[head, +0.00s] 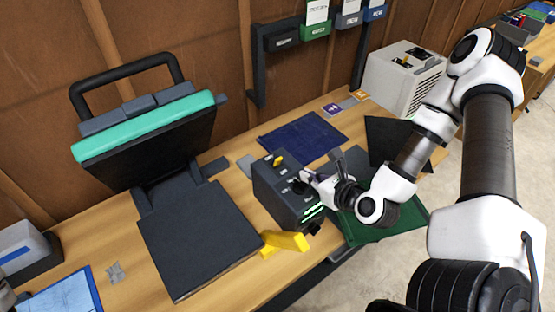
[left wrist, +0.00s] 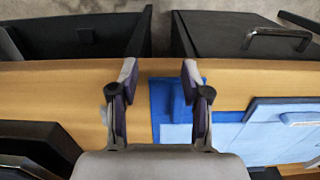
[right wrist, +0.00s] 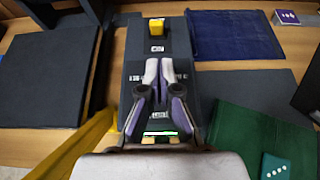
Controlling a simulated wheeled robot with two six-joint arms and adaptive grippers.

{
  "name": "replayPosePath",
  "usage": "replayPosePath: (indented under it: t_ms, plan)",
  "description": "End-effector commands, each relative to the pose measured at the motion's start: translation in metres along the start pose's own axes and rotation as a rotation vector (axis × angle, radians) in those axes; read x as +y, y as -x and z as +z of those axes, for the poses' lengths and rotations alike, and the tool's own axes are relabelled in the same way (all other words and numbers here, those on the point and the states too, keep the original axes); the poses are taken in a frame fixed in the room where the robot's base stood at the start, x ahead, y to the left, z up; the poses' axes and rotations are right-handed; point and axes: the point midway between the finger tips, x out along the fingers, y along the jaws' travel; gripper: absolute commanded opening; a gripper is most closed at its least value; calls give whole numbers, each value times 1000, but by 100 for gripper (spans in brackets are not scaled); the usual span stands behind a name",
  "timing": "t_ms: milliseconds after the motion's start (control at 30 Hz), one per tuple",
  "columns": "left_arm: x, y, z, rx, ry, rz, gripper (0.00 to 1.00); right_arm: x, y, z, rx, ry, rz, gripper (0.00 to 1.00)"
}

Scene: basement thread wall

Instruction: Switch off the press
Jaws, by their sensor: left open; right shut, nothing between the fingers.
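The heat press stands open on the bench in the head view, its teal-edged upper plate (head: 145,135) tilted up over a dark lower plate (head: 195,235). Its dark control box (head: 270,190) sits to the right, with a yellow switch (head: 279,160) on top and a lit green display (head: 312,213) at the near end. The yellow switch also shows in the right wrist view (right wrist: 156,27). My right gripper (head: 306,180) is shut and empty, its tips over the middle of the box top, hiding part of it. My left gripper (left wrist: 160,78) is open and empty above the bench.
A yellow piece (head: 285,241) stands by the box's near end. Green cloth (head: 385,220) and blue cloth (head: 303,136) lie right of the box. A white vented unit (head: 403,78) stands farther right. Blue sheets (left wrist: 255,120) lie below my left gripper.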

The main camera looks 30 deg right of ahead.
Motion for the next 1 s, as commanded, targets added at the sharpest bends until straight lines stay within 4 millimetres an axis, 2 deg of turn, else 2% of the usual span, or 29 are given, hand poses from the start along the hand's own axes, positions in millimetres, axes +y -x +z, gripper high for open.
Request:
replayPosePath:
  t_ms: [133,233,467,600,633,667,800,1000]
  plan:
    - [0,-3,0,-1,1,0,48,0,-1,-1,1,2,1,0]
    - [0,-14,0,0,1,0,48,0,-8,-4,-2,4,2,0]
    - [-1,-65,0,0,1,0,48,1,-37,-11,-5,8,3,0]
    - [-1,-91,0,-1,1,0,48,1,-58,-8,-2,11,2,0]
    - [-1,-80,1,-2,1,0,48,0,-61,-1,3,15,0,0]
    - [-1,-77,1,-1,1,0,48,0,-67,0,5,16,0,0]
    - [-1,-74,0,0,1,0,48,0,-88,0,5,11,1,0]
    - [-1,-73,0,0,1,0,48,0,-100,0,3,5,2,0]
